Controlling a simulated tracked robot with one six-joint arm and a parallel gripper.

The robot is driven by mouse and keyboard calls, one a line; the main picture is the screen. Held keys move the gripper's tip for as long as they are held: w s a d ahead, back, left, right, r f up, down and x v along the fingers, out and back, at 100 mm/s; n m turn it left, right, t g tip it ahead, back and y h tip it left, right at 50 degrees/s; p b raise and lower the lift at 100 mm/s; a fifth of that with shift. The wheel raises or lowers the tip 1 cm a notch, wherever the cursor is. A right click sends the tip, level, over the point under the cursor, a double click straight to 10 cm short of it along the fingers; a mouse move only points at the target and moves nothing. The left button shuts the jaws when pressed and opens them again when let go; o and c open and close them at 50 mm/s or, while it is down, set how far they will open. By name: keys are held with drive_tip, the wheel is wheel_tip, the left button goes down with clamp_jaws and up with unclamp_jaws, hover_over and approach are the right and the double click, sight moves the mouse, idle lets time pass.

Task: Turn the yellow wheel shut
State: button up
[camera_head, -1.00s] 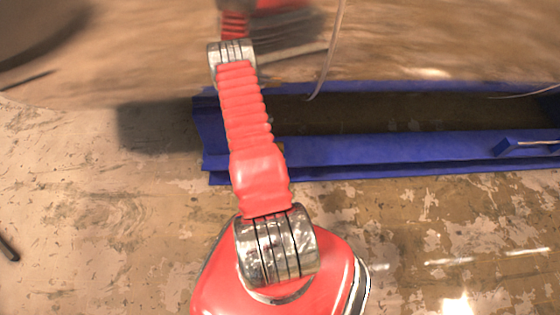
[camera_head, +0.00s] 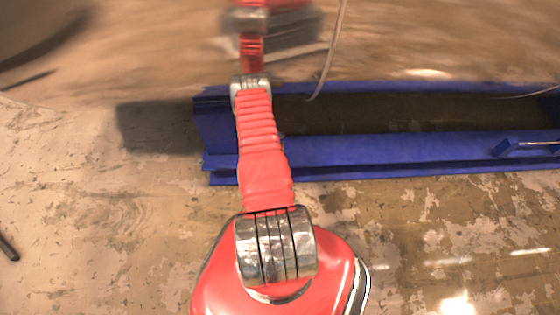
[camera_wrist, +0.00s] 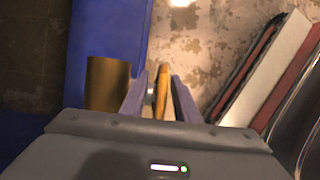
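The yellow wheel (camera_wrist: 162,88) shows in the wrist view as a narrow orange-yellow piece, seen nearly edge-on. My gripper (camera_wrist: 160,82) has its two grey-purple fingers on either side of this piece. The fingers stand apart, with a small gap showing on the left of the wheel. The right finger is very close to it, and I cannot tell whether they touch. The rest of the wheel is hidden behind the gripper body. In the head view I cannot make out the wheel or the gripper.
A brass-brown cylinder (camera_wrist: 107,83) stands just left of the fingers, by a blue surface (camera_wrist: 108,35). The head view shows a long blue frame (camera_head: 400,148) on the worn floor, behind my red arm. A curved reflective wall (camera_head: 450,40) rises behind it.

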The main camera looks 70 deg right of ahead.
drive_tip(key=shift+s+f, duration=0.15)
drive_tip(key=shift+f, duration=0.3)
drive_tip(key=shift+c, duration=0.4)
drive_tip(key=c, duration=0.6)
drive_tip(key=shift+d, duration=0.2)
clamp_jaws()
